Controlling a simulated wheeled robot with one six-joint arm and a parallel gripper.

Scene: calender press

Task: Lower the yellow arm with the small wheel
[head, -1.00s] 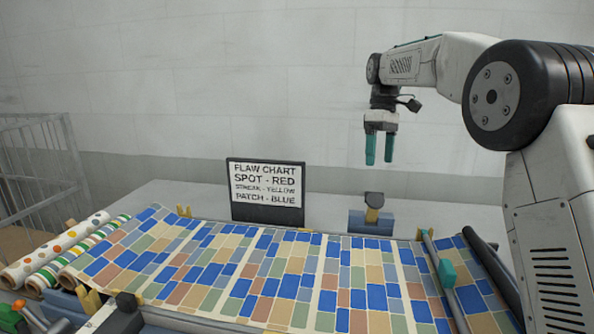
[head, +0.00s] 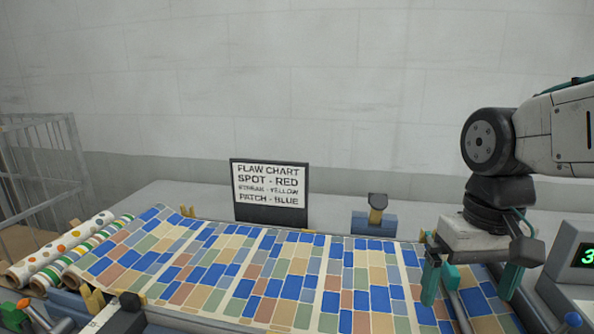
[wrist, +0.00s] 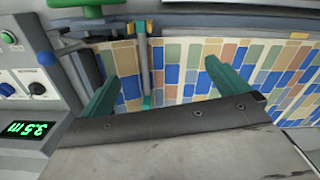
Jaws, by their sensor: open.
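A short upright yellow arm (head: 376,214) with a dark, small wheel-like part (head: 378,200) at its top stands on a blue block (head: 362,226) behind the patterned sheet. My gripper (head: 470,284) is open and empty, pointing down at the right end of the sheet. It is to the right of the yellow arm and nearer the camera, clear of it. In the wrist view the teal fingers (wrist: 163,70) are spread wide with only sheet and a rod behind them. I cannot make out the yellow arm in the wrist view.
A patterned sheet (head: 265,270) covers the machine bed. A flaw chart (head: 270,192) stands behind it. Rolls (head: 65,250) lie at the left. A console (head: 580,262) with a green display is close right of my gripper. A rod (wrist: 143,60) shows between the fingers.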

